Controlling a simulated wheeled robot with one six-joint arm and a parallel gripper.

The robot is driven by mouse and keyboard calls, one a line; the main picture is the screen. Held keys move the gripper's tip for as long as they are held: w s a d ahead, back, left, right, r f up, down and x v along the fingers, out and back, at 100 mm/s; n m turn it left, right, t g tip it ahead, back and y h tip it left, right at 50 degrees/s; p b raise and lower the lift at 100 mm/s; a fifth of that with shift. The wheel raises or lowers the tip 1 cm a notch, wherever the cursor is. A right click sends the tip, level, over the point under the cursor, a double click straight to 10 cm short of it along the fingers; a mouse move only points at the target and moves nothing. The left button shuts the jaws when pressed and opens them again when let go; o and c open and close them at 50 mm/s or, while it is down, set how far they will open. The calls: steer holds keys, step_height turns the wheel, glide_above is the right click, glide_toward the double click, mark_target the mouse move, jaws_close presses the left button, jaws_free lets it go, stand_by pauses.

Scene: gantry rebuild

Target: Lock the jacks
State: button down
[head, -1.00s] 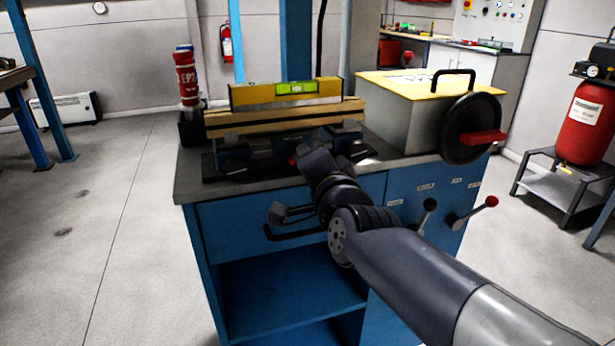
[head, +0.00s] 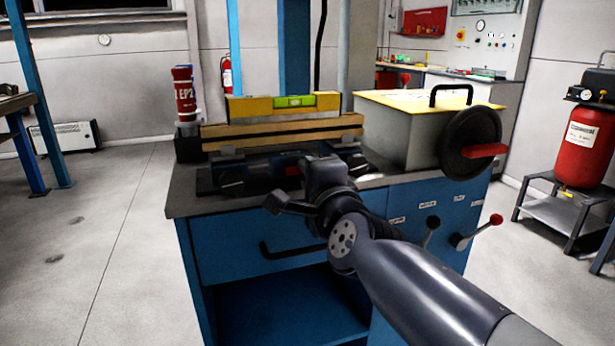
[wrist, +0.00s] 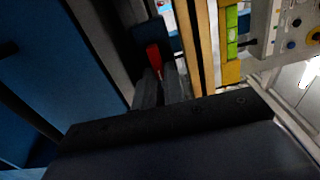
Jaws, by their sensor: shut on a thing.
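The jacks form a low dark and blue assembly (head: 260,172) on the bench top, beneath wooden beams (head: 280,130). A yellow spirit level (head: 283,106) with a green vial lies on the beams. A small red part (head: 291,171) shows low on the assembly. My gripper (head: 325,170) reaches the front right of the assembly, with its fingertips hidden by my own wrist. In the wrist view, my gripper (wrist: 160,90) is shut at the base of a red lever (wrist: 153,58). The exact contact is dark. The level also stands out there (wrist: 231,35).
A grey box with a yellow lid (head: 430,98) and black handwheel (head: 470,140) stands right on the blue bench (head: 240,245). Two levers (head: 475,232) stick out of its front. A red and white canister (head: 184,95) stands at left.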

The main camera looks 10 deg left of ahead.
steer(key=c, duration=1.5)
jaws_free()
steer(key=shift+d, duration=0.1)
